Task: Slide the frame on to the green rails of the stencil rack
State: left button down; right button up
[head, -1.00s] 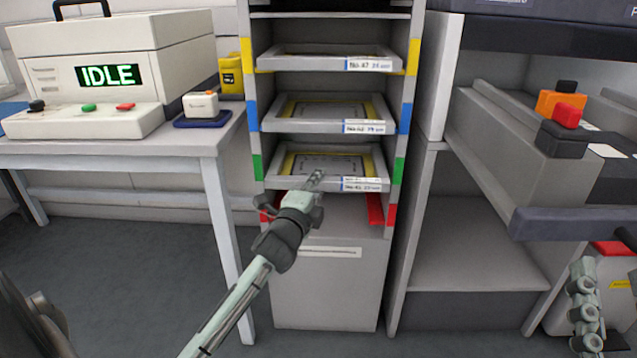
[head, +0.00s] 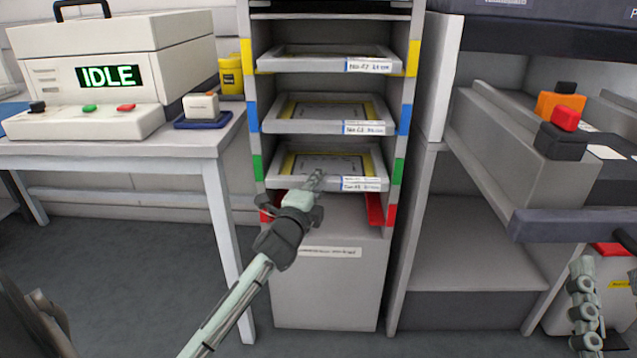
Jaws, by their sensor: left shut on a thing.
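The stencil rack (head: 402,60) stands upright in the middle, with yellow, blue, green and red marks on its posts. A grey frame (head: 285,181) with a yellow-edged inner panel lies flat at the level of the green marks (head: 397,171). Its labelled front edge faces me, and most of it is inside the rack. My left gripper (head: 316,180) is shut on the front of this frame, left of its label. The green rails under it are hidden, so I cannot tell exactly how it rests.
Similar frames lie at the yellow (head: 300,66) and blue (head: 290,127) levels. Red rails (head: 374,208) show bare below. A table (head: 190,150) with the IDLE machine (head: 110,75) stands left. A grey conveyor-like unit (head: 500,140) stands close on the right.

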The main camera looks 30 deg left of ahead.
pick_arm(q)
jog(key=shift+w+a+r, duration=0.15)
jog(key=shift+w+a, duration=0.35)
jog(key=shift+w, duration=0.35)
dwell(0.3)
jog(key=c, duration=1.3)
grip_release()
jog(key=shift+o, duration=0.9)
jog(key=shift+f, duration=0.2)
jog(key=o, duration=0.9)
jog(key=shift+c, duration=0.2)
jog(key=shift+r, duration=0.2)
